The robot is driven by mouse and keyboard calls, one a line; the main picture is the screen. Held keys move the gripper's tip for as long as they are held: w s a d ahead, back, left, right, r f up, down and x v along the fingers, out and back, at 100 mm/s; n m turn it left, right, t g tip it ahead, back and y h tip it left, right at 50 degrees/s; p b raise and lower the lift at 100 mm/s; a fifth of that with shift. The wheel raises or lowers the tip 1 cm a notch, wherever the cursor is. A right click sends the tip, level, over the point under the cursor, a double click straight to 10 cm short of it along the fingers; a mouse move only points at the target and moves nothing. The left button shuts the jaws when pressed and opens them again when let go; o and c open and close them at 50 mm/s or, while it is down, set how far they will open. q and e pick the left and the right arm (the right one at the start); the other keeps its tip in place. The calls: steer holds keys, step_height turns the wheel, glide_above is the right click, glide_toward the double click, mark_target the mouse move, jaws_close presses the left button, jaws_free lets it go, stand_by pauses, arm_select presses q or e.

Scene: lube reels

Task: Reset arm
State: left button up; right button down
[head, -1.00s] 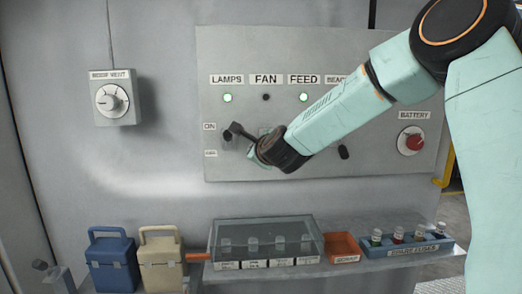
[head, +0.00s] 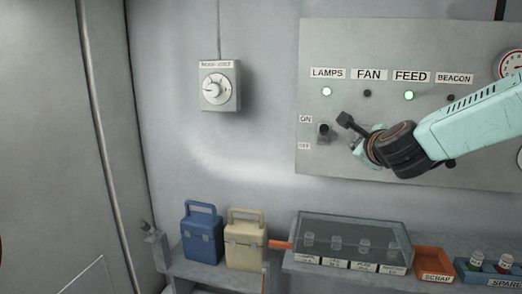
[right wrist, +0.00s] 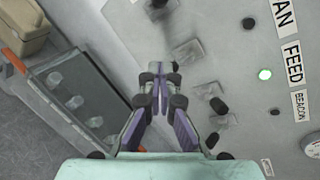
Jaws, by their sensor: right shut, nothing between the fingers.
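My right arm comes in from the right in the head view, in front of the grey switch panel (head: 400,45). My right gripper (head: 347,122) is at the panel's lower left, just right of a dark toggle switch (head: 323,130) by the ON label. The fingers look closed and empty, and the right wrist view shows the fingertips (right wrist: 158,80) together in front of the panel. I cannot tell whether they touch it. The gripper and wrist hide some of the other switches in the head view. My left gripper is not in view.
The LAMPS light (head: 326,91) and FEED light (head: 409,95) glow green; the FAN light (head: 367,93) is dark. Below are a blue box (head: 202,240), a cream box (head: 245,245), a clear-lidded case (head: 350,232) and an orange scrap tray (head: 434,262). A dial box (head: 219,88) hangs left.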

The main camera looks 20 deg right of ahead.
steer(key=s+a+f+n+g+y+b, duration=0.1)
steer(key=s+a+f+n+g, duration=0.15)
steer(key=a+f+n, duration=0.4)
steer(key=s+a+f+n+g+y, duration=0.1)
steer(key=s+a+f+n+y, duration=0.2)
steer(key=f+n, duration=0.7)
steer(key=s+a+f+n+g+b, duration=0.15)
steer(key=s+a+f+n, duration=0.35)
steer(key=f, duration=0.6)
steer(key=s+a+f+n+g+b, duration=0.1)
steer(key=s+a+f+n+g, duration=0.1)
steer(key=s+f, duration=1)
steer(key=s+a+f+n+g+b, duration=0.1)
steer(key=s+f+n+g, duration=0.4)
steer(key=s+f, duration=0.6)
steer(key=s+a+g, duration=0.1)
steer(key=s+g, duration=0.1)
steer(key=s, duration=0.5)
steer(key=shift+s+a+f+y+b, duration=0.15)
steer(key=shift+a+f+y+b, duration=0.2)
steer(key=shift+y, duration=0.05)
steer(key=shift+n, duration=0.25)
